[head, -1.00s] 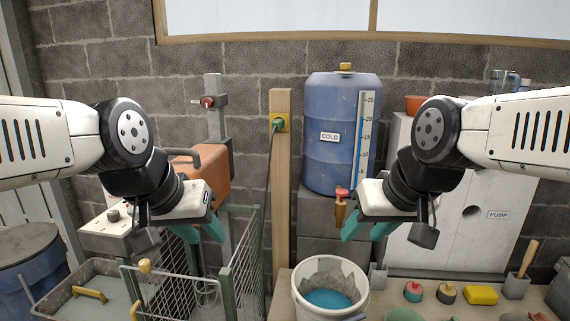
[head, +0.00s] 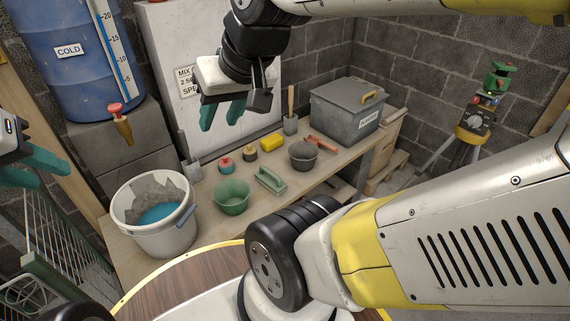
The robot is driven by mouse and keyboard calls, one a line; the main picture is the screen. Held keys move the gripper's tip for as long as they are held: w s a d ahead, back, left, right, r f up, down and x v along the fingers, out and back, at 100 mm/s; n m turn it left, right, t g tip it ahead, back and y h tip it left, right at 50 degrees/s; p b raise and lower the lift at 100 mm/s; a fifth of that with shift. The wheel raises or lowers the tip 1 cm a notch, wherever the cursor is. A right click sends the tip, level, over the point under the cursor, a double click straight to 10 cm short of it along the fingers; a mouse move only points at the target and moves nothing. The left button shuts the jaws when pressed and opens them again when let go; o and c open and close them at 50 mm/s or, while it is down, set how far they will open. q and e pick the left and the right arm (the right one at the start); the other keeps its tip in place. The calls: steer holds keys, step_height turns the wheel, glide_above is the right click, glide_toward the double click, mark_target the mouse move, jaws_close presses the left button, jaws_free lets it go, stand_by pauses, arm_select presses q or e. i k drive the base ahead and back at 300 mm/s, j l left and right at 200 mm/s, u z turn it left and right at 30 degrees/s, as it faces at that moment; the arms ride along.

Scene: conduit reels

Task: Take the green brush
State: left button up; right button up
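A green block-shaped tool with a raised handle (head: 270,181) lies on the workbench, right of a green bowl; it looks like the green brush, but bristles cannot be made out. My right gripper (head: 222,116) is open and empty, above and behind the bench items, in front of the grey-white cabinet. It is apart from the green tool. My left gripper (head: 36,168) is at the left edge, partly cut off, with its teal fingers apart and nothing visible between them.
On the workbench (head: 315,185) are a white bucket (head: 160,240), the green bowl (head: 232,199), a dark bucket (head: 303,156), a yellow sponge-like block (head: 271,142) and a grey lidded box (head: 347,112).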

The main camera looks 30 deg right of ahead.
mark_target(272, 180)
steer(key=z, duration=1.05)
steer(key=i+l+u, duration=0.2)
steer(key=i+l, duration=0.15)
steer(key=i, duration=0.15)
